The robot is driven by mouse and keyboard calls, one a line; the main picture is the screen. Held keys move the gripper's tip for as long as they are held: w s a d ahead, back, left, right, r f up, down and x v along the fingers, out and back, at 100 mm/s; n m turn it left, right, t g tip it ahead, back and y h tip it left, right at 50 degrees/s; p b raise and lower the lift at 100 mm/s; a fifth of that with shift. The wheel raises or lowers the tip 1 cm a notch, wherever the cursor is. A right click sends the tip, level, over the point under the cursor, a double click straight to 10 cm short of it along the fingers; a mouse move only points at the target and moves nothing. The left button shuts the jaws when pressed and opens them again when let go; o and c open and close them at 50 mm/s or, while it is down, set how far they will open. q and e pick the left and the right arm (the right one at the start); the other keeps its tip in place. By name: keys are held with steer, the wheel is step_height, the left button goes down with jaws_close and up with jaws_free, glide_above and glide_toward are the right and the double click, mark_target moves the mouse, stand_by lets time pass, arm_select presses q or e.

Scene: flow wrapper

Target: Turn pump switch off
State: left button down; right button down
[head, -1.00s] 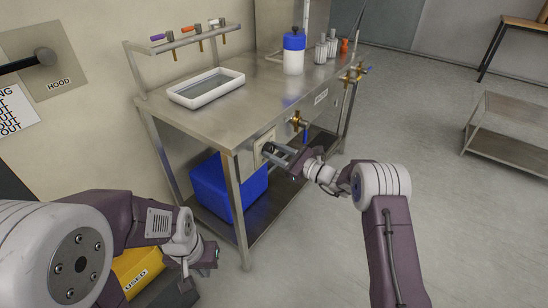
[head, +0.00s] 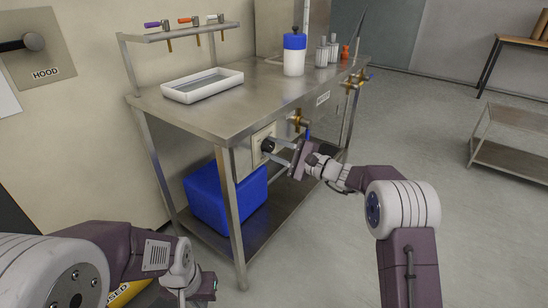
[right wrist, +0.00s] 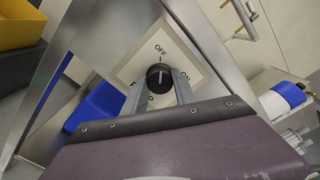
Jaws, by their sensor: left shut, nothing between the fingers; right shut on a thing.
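The pump switch is a round black knob (head: 268,145) on a pale square plate on the front of the steel table. In the right wrist view the knob (right wrist: 159,77) sits between my right gripper's two fingers, with the word OFF (right wrist: 161,49) above it on the plate (right wrist: 132,68). A pale mark shows on the knob, seemingly toward the OFF side. My right gripper (head: 275,150) is shut on the knob. My left gripper (head: 211,285) is shut and empty, low at the front left, away from the switch.
A brass valve with a blue handle (head: 300,122) is close to the right of the switch. A blue bin (head: 220,198) stands on the lower shelf. A white tray (head: 202,86) and a blue-topped bottle (head: 294,52) stand on the tabletop.

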steer(key=shift+f+n+b, duration=0.15)
steer(key=shift+n+b, duration=0.3)
steer(key=shift+n, duration=0.05)
steer(key=c, duration=1)
jaws_free()
steer(key=p+v, duration=0.3)
steer(key=v, duration=0.6)
